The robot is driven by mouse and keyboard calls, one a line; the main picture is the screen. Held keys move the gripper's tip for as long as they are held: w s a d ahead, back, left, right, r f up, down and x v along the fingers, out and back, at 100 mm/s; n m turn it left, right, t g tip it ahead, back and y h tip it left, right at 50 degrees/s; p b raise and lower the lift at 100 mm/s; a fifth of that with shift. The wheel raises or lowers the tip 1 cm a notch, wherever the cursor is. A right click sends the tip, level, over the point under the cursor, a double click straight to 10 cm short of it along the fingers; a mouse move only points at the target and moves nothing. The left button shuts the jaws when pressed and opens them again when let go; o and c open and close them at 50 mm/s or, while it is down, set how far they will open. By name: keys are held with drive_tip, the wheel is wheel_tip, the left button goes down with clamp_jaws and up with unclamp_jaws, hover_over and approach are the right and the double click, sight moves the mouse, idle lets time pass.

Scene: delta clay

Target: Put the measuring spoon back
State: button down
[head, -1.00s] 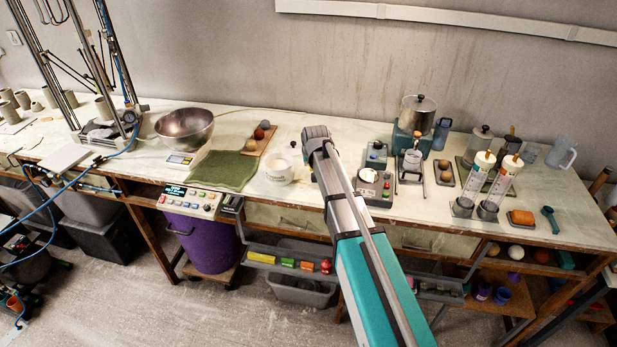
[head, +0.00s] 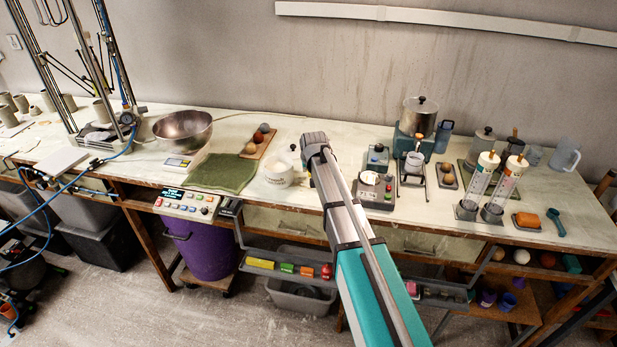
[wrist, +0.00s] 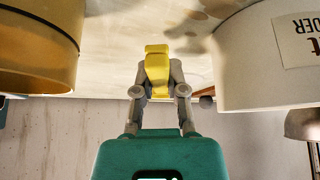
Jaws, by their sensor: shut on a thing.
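My gripper (wrist: 158,92) is shut on a small yellow piece (wrist: 158,65) in the wrist view. It may be part of the measuring spoon, but its full shape does not show. A white tub with printed lettering (wrist: 265,65) is close on the right of the gripper, and a yellow-brown round container (wrist: 40,50) is on the left; both are apart from the fingers. In the head view a white tub (head: 278,173) stands left of my arm's end. My arm hides the gripper and the held piece there. A teal spoon-like tool (head: 556,222) lies at the table's right.
The crowded workbench (head: 225,125) holds a metal bowl (head: 183,130), green cloth (head: 222,172), small grey devices (head: 375,190) and two clear tubes (head: 480,182). A pot (head: 419,115) stands behind. An open drawer (head: 290,272) juts out below the front edge.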

sight(308, 178)
drive_tip(key=shift+f+b, duration=0.85)
drive_tip(key=shift+f, duration=0.35)
drive_tip(key=shift+f+b, duration=0.25)
drive_tip(key=shift+b, duration=0.05)
drive_tip(key=shift+s+f+b, duration=0.2)
drive_tip(key=shift+s+b, duration=0.1)
drive_tip(key=shift+b, duration=0.05)
drive_tip(key=c, duration=0.7)
unclamp_jaws()
drive_tip(key=shift+f, duration=0.2)
drive_tip(key=shift+w, duration=0.1)
drive_tip(key=shift+r, duration=0.15)
